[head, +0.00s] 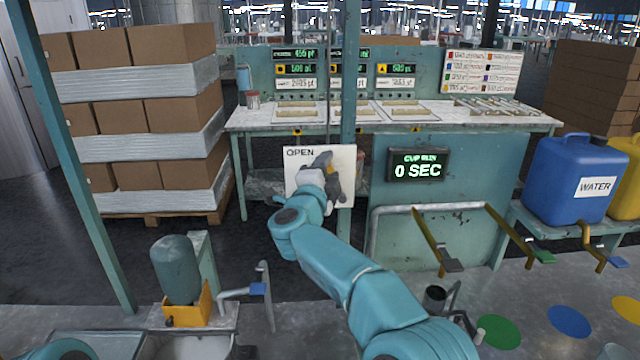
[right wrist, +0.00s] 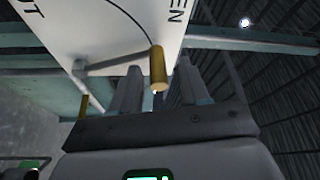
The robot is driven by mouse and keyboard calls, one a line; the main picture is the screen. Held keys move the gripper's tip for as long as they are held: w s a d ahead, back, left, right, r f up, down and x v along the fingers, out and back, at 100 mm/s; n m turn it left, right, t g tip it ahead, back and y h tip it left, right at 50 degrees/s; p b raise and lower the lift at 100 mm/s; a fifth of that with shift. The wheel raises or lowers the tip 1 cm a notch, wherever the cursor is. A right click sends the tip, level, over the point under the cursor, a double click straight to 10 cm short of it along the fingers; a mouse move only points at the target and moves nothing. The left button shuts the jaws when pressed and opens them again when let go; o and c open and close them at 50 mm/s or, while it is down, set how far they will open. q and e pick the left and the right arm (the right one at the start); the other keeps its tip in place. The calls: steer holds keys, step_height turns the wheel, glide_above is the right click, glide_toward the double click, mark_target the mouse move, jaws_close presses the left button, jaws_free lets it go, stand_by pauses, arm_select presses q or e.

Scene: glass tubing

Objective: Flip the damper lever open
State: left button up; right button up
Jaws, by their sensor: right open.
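The damper's white panel (head: 305,165) reads OPEN at its top left and hangs by the teal post. My right gripper (head: 322,170) is up against the panel's front and hides the lever in the head view. In the right wrist view, the panel (right wrist: 105,25) fills the top, with part of a curved line and cut-off lettering. The grey lever bar (right wrist: 115,62) ends in a brass handle (right wrist: 158,68). The open fingers of my right gripper (right wrist: 158,88) stand on either side of the handle, with gaps visible. My left gripper is out of view.
A teal post (head: 348,90) rises right beside the panel. Behind is a workbench (head: 240,118) with displays. Stacked boxes (head: 180,50) stand left. A pump-like unit (head: 178,270) is at lower left, and a blue water container (head: 565,190) stands right.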

steer(key=b+v, duration=0.6)
steer(key=v, duration=1)
steer(key=shift+b, duration=0.35)
steer(key=shift+d, duration=0.1)
